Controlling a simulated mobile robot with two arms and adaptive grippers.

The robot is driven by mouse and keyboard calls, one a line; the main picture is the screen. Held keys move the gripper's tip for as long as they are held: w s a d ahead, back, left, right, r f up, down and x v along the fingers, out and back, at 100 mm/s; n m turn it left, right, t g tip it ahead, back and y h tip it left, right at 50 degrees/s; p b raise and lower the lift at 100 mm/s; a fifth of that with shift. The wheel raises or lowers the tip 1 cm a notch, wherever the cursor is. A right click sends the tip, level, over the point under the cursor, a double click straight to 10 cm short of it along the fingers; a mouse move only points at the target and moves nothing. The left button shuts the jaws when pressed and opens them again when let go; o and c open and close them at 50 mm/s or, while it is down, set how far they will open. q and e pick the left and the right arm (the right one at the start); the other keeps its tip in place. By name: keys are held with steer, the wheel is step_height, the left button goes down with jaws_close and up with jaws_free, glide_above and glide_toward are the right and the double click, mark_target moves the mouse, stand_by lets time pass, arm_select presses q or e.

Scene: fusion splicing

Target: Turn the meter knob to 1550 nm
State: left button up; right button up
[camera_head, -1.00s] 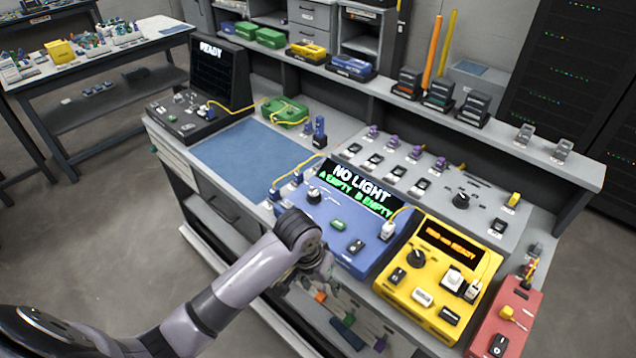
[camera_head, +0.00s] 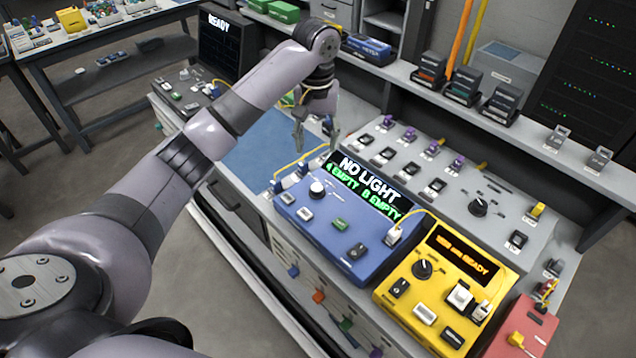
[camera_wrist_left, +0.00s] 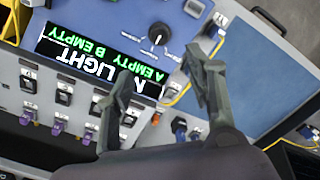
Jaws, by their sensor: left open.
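A blue instrument (camera_head: 312,228) with a screen reading NO LIGHT, A EMPTY, B EMPTY stands on the bench. The small print around the knobs is too small to read. My left gripper (camera_head: 316,141) is open and empty, above and behind the blue instrument. In the left wrist view its fingers (camera_wrist_left: 160,65) are spread below the knob, not touching it. My right gripper is out of view.
A grey panel (camera_head: 455,208) with several connectors and a black knob lies behind the instruments. A yellow cable runs beside the blue instrument. A blue mat (camera_head: 250,155) lies to the left. A red box (camera_head: 520,335) stands at the right. A shelf runs along the back.

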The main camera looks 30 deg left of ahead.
mark_target(317, 187)
arm_select(q)
step_height(317, 187, down, 15)
steer(key=shift+r+p, duration=0.1)
steer(key=shift+p, duration=0.8)
steer(key=shift+c, duration=0.3)
steer(key=c, duration=1.1)
